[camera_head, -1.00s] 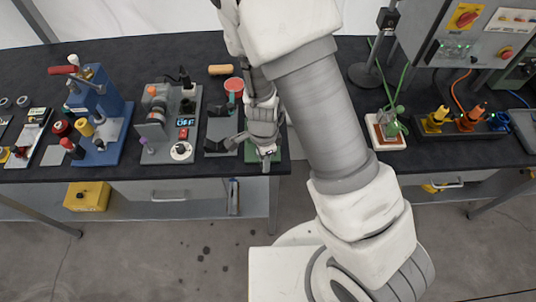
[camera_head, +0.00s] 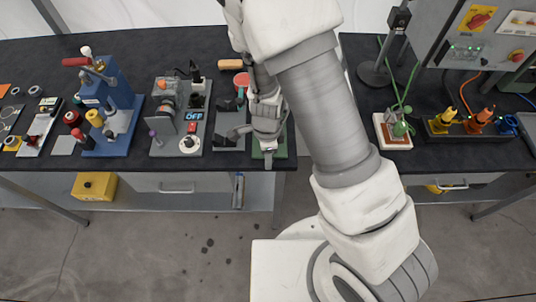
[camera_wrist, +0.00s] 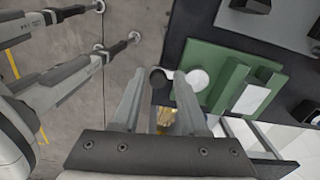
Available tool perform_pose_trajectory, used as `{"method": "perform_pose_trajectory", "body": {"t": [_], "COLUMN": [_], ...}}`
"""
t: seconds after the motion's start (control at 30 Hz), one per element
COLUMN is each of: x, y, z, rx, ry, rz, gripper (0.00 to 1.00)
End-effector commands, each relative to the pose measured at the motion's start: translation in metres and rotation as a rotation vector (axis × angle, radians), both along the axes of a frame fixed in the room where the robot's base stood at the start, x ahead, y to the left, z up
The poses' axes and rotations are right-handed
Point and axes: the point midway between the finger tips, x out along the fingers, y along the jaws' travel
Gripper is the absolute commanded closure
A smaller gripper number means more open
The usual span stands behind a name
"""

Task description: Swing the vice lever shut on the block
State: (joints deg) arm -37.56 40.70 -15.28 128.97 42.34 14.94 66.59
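The green vice (camera_wrist: 222,72) is at the right of the wrist view, with upright green jaws and a pale block (camera_wrist: 250,100) between them. It also shows partly in the head view (camera_head: 283,149), mostly hidden behind my gripper (camera_head: 268,138). A dark round knob (camera_wrist: 158,77), seemingly the lever's end, and a pale round part (camera_wrist: 197,80) lie at the vice's left edge. In the wrist view my gripper (camera_wrist: 160,82) is open, with the dark knob showing between its fingertips. I cannot tell whether a finger touches it.
A grey plate with a dark fixture (camera_head: 230,140) stands close left of the vice, and a red-topped container (camera_head: 242,80) behind it. A grey device with an OFF display (camera_head: 194,116) and a blue press (camera_head: 110,105) stand farther left.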

Motion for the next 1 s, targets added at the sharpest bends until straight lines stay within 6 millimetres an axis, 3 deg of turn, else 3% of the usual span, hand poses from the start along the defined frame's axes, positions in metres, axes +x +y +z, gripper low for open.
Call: {"method": "perform_pose_trajectory", "body": {"t": [0.07, 0.47, 0.67, 1.0], "x": [0.000, 0.000, 0.000, 0.000], "y": [0.000, -0.001, 0.000, 0.000], "z": [0.000, 0.007, 0.044, 0.128], "rx": [-0.001, -0.002, 0.000, 0.001], "ry": [0.001, 0.000, -0.004, -0.003], "rz": [0.000, 0.002, 0.006, 0.004], "gripper": [0.41, 0.41, 0.41, 0.41]}}
